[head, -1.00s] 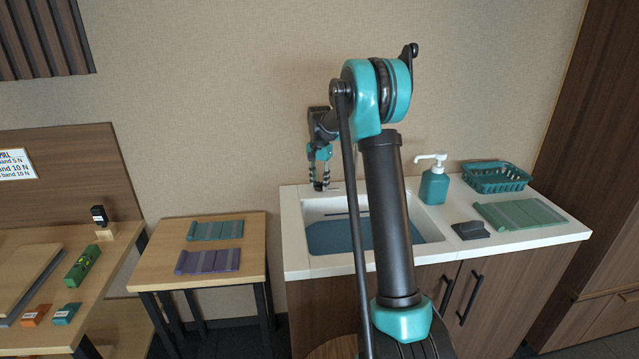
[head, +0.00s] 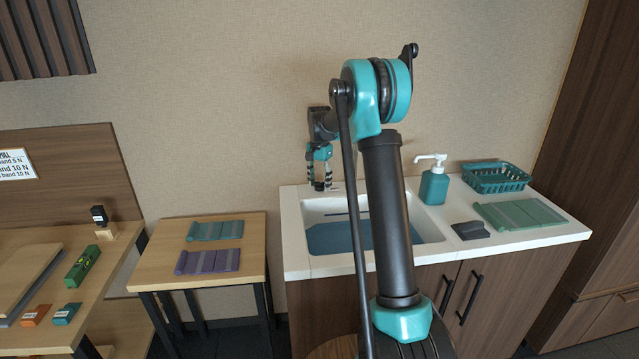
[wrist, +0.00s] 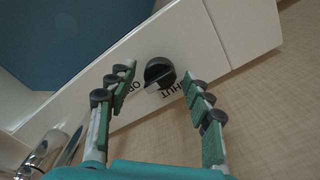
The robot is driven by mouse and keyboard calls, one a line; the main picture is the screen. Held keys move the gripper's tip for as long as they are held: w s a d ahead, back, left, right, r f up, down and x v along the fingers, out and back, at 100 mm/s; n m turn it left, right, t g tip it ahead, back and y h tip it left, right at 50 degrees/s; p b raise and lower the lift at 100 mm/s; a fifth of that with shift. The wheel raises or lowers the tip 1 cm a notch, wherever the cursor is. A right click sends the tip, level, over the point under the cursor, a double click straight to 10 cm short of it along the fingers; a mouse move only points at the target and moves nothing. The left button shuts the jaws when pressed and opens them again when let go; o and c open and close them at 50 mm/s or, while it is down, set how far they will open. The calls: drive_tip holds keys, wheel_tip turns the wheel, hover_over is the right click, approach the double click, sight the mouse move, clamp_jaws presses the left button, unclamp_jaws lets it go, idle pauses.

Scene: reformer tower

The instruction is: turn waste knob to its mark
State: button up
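The waste knob (wrist: 159,72) is a round black knob with a raised grip bar, on the white sink rim in the wrist view. Dark lettering beside it reads "SHUT", with part of another word starting "OP"; the rest is hard to read. My gripper (wrist: 158,79) is open, with one finger on each side of the knob in the picture. I see no clear contact, and the gap in depth is hard to judge. In the head view my gripper (head: 320,186) points down at the back left of the sink, where I cannot make out the knob.
The sink basin (head: 335,238) is in the white counter (head: 300,262). Chrome fittings (wrist: 38,152) show at the lower left of the wrist view. A soap bottle (head: 433,187), a teal basket (head: 497,177) and a dark pad (head: 470,230) are to the right. The wall is close behind.

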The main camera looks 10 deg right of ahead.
wheel_tip(320, 180, up, 12)
idle(0.7)
